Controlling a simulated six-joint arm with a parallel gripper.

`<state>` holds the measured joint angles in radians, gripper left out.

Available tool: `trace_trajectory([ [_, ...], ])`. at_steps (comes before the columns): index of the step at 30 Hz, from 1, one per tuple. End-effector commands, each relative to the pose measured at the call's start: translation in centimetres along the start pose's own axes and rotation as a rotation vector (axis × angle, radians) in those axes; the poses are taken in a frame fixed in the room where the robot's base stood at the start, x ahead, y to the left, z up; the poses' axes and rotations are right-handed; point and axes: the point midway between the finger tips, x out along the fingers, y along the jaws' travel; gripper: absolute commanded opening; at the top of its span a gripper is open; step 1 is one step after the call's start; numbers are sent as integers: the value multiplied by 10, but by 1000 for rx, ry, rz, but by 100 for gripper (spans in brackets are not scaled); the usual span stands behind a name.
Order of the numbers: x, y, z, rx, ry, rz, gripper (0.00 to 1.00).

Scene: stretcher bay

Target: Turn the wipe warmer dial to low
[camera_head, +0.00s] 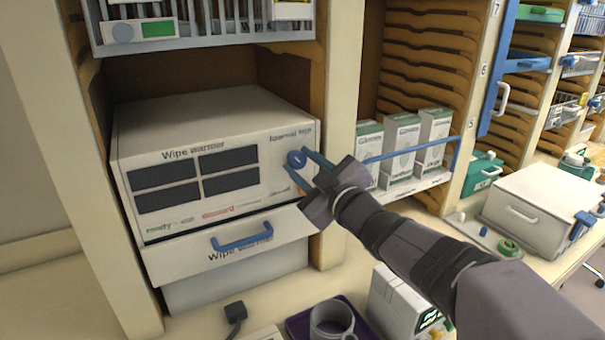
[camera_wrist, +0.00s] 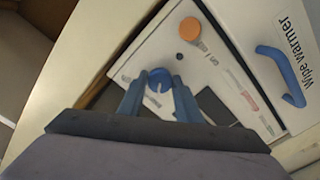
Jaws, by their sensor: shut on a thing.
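The wipe warmer (camera_head: 190,120) is a white box with dark panels, set in a wooden bay in the head view. Its blue dial (camera_head: 296,158) is on the right of the front face, and it also shows in the wrist view (camera_wrist: 160,78). My gripper (camera_head: 308,170) is at the dial, its two blue fingers (camera_wrist: 158,96) on either side of it and shut on it. The dial's marks are too small and partly covered to read its setting.
Below the panel is a drawer front with a blue handle (camera_head: 242,243). An orange round button (camera_wrist: 190,29) is near the dial in the wrist view. A wooden post (camera_head: 341,75) stands right of the warmer, with glove boxes (camera_head: 400,145) beyond.

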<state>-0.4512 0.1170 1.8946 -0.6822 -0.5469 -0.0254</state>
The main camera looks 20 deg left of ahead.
Motion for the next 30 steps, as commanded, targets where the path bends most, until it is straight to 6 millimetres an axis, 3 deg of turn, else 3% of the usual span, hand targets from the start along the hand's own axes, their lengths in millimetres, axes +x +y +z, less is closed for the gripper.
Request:
trace_trajectory([
  [19, 0, 0, 0, -68, -1, -1, 9],
  [20, 0, 0, 0, -68, -1, -1, 36],
  [22, 0, 0, 0, -68, -1, 0, 50],
  [30, 0, 0, 0, -67, -1, 0, 50],
])
